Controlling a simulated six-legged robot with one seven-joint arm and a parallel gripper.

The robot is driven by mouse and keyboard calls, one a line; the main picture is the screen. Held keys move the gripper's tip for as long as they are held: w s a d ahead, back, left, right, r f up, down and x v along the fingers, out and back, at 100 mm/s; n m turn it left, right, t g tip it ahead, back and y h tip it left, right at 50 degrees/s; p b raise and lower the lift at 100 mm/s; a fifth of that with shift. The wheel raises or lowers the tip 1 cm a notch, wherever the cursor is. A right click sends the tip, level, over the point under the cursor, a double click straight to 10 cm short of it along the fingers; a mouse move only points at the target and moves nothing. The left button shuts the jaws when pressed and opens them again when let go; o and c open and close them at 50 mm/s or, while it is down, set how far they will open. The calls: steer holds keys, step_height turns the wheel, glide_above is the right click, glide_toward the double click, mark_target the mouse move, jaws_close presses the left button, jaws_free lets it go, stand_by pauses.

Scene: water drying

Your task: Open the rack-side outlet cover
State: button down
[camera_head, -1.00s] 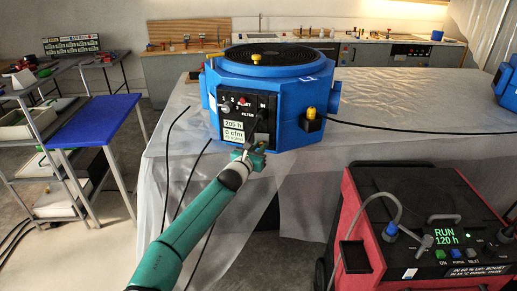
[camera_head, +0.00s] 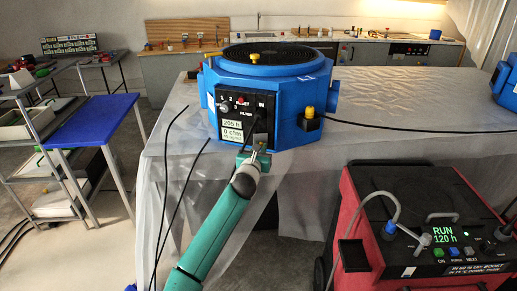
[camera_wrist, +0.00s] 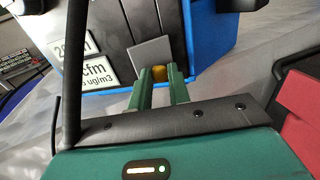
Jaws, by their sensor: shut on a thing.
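A blue eight-sided air unit (camera_head: 285,105) stands on the covered table, with a black panel (camera_head: 238,103) on its front. A small grey plate (camera_wrist: 152,50) sits at the lower right of that panel; in the head view it is a small grey patch (camera_head: 262,140). I cannot tell for certain that it is the outlet cover. My gripper (camera_head: 254,154) is at the panel's lower right corner. In the wrist view its green fingers (camera_wrist: 159,76) are shut on a small brass-coloured knob (camera_wrist: 159,73) at the plate's lower edge. The knob's full shape is hidden between the fingers.
A yellow plug (camera_head: 308,112) with a black cable sticks out at the unit's right. Black cables hang over the sheeted table edge (camera_head: 180,150). A red machine (camera_head: 365,205) stands at front right.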

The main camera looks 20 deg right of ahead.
steer(key=d+n+g+y, duration=0.3)
steer(key=n+y, duration=0.6)
steer(key=y, duration=0.4)
steer(key=d+n+g+y, duration=0.4)
steer(key=d+n+y, duration=0.1)
steer(key=n+y, duration=0.5)
steer(key=y, duration=0.2)
steer(key=shift+s+d+y, duration=0.2)
steer(key=shift+s+y, duration=0.2)
steer(key=shift+w+n+g, duration=0.1)
steer(key=shift+n+g, duration=0.2)
steer(key=shift+g, duration=0.1)
steer(key=c, duration=1.6)
jaws_free()
steer(key=shift+w+f, duration=0.1)
steer(key=v, duration=0.7)
steer(key=shift+d, duration=0.25)
